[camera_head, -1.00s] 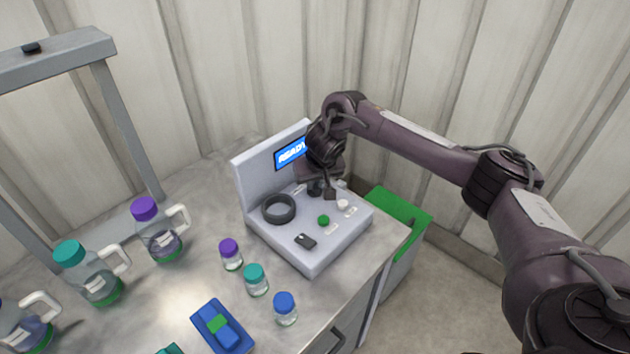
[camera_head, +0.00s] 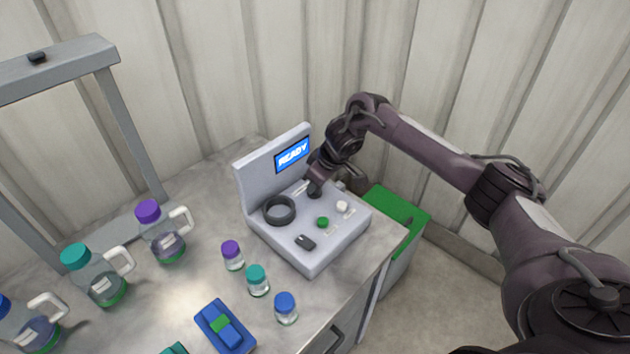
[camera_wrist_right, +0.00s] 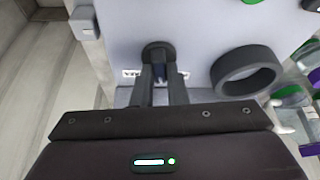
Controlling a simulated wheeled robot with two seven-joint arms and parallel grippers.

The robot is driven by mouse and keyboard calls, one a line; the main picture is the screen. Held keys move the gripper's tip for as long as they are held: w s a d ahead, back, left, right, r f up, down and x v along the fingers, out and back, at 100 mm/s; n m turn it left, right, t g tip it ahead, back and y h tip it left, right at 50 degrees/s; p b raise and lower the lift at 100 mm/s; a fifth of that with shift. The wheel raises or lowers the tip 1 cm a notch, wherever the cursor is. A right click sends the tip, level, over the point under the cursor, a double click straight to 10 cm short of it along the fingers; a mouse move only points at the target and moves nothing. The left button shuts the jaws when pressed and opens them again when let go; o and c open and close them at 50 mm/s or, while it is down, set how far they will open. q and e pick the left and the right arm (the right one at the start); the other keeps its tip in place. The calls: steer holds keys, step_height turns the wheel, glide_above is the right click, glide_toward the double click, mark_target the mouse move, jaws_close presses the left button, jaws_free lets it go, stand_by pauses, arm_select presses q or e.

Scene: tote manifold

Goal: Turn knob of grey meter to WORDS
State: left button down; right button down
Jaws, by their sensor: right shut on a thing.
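The grey meter (camera_head: 300,257) stands on the table, and its upright back panel has a blue screen (camera_head: 292,154) reading "READY". Its dark round knob (camera_wrist_right: 158,52) shows in the right wrist view between the fingertips of my right gripper (camera_wrist_right: 162,72). In the head view my right gripper (camera_head: 316,190) reaches down onto the knob at the back of the meter's top. The fingers are shut on the knob. Small white label marks sit on both sides of the knob, too small to read. My left gripper is not in view.
The meter's top also carries a dark ring (camera_head: 279,210), a green button (camera_head: 322,222), a white button (camera_head: 342,207) and a black switch (camera_head: 305,242). Capped bottles, such as a purple-capped jug (camera_head: 165,240), stand to the left. A green bin (camera_head: 412,214) is beyond the table's right edge.

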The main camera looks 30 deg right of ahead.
steer(key=shift+w+r+n+g+y, duration=0.1)
steer(key=shift+n+g+y, duration=0.45)
steer(key=shift+n, duration=1.35)
steer(key=c, duration=1.4)
jaws_free()
steer(key=shift+c, duration=0.2)
steer(key=v, duration=0.7)
steer(key=shift+d+r, duration=0.2)
steer(key=shift+r, duration=0.15)
steer(key=shift+f, duration=0.1)
